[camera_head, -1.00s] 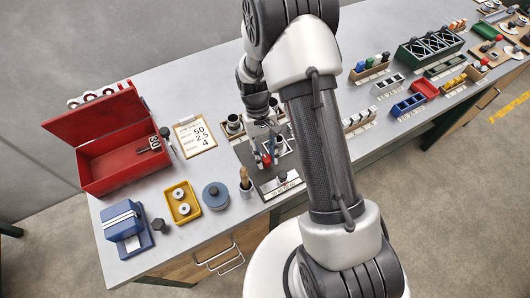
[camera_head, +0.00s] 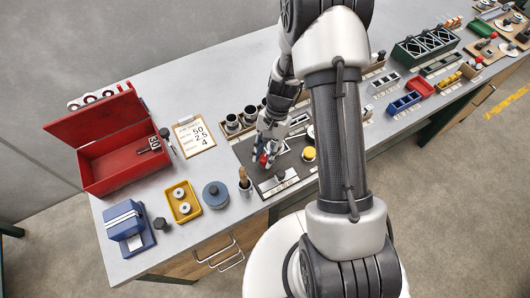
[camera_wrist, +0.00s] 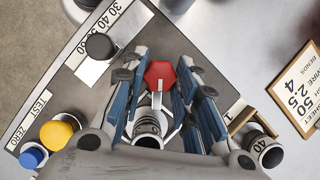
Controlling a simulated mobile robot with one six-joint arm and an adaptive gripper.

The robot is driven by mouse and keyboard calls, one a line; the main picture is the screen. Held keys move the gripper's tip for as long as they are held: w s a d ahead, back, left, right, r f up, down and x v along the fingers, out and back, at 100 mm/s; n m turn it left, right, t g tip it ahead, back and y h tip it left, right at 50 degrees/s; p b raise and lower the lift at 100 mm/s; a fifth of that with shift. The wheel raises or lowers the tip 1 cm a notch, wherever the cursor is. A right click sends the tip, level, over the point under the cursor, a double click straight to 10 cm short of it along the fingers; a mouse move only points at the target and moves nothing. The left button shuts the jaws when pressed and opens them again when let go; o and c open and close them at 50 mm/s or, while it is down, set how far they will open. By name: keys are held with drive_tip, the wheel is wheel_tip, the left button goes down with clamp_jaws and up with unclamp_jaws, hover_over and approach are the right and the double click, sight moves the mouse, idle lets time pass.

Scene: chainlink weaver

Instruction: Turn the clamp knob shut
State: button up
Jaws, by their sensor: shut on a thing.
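The clamp knob looks to be the red six-sided knob (camera_wrist: 160,74) on the dark panel (camera_wrist: 70,85). In the wrist view it sits between the tips of my gripper (camera_wrist: 158,78), whose blue-padded fingers stand on both sides of it. My gripper is shut on the red knob. A light metal bar and a dark round part (camera_wrist: 148,128) show below the knob between the fingers. In the head view the red knob (camera_head: 265,158) shows partly, with my gripper (camera_head: 264,152) over it hiding the rest.
A black knob (camera_wrist: 100,46) stands on a white scale plate beside the fingers. Yellow (camera_wrist: 56,133) and blue (camera_wrist: 32,157) buttons are at lower left. Dark cylinders, one marked 40 (camera_wrist: 258,146), stand at the right. A clipboard (camera_head: 195,135) and open red box (camera_head: 120,155) lie left.

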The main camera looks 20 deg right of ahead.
drive_tip(key=shift+m+t, duration=0.3)
drive_tip(key=shift+m, duration=0.4)
drive_tip(key=o, duration=1)
drive_tip(key=shift+d+r, duration=0.1)
drive_tip(key=v, duration=1.2)
drive_tip(key=shift+s+d, duration=0.1)
